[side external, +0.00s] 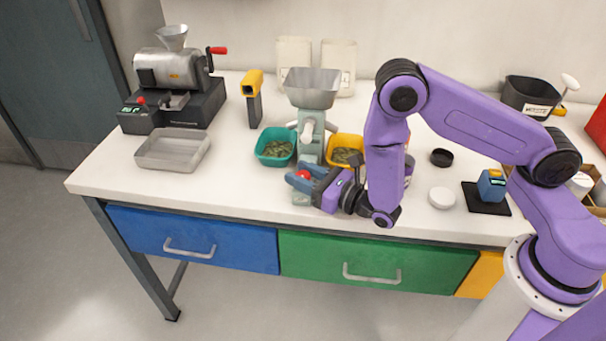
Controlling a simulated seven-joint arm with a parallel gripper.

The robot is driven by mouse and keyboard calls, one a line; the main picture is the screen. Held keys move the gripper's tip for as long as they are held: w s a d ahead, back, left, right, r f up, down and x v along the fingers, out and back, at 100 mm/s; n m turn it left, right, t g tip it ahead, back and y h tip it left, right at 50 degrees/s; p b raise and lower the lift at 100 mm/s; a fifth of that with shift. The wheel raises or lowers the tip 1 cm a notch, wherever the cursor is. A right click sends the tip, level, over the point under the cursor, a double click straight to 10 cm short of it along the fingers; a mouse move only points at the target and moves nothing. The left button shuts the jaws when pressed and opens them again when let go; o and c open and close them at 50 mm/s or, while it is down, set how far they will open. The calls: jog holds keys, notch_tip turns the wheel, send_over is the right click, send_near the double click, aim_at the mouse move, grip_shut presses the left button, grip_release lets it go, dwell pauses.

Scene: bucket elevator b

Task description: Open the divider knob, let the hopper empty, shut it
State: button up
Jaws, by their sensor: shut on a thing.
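The divider (308,138) is a pale green stand at the middle of the bench, with a grey metal hopper (312,90) on top. The hopper's inside looks grey, and I cannot make out any grain in it. A red knob (303,174) shows low on the divider's front. My gripper (299,183) reaches in from the right and is shut on the red knob, whose lower part the fingers hide. A teal bin (262,151) stands left of the divider and a yellow bin (333,147) right of it. Both hold greenish grain. My arm partly hides the yellow bin's right side.
A clear tray (151,158) and a grey machine with a red handle (172,75) stand at the left. A yellow handheld device (253,98) stands behind the teal bin. A white lid (442,197) and a blue device (491,186) lie to the right. The left front bench is clear.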

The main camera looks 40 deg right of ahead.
jog(key=o, duration=0.9)
jog(key=v, duration=1.7)
jog(key=shift+s, duration=0.15)
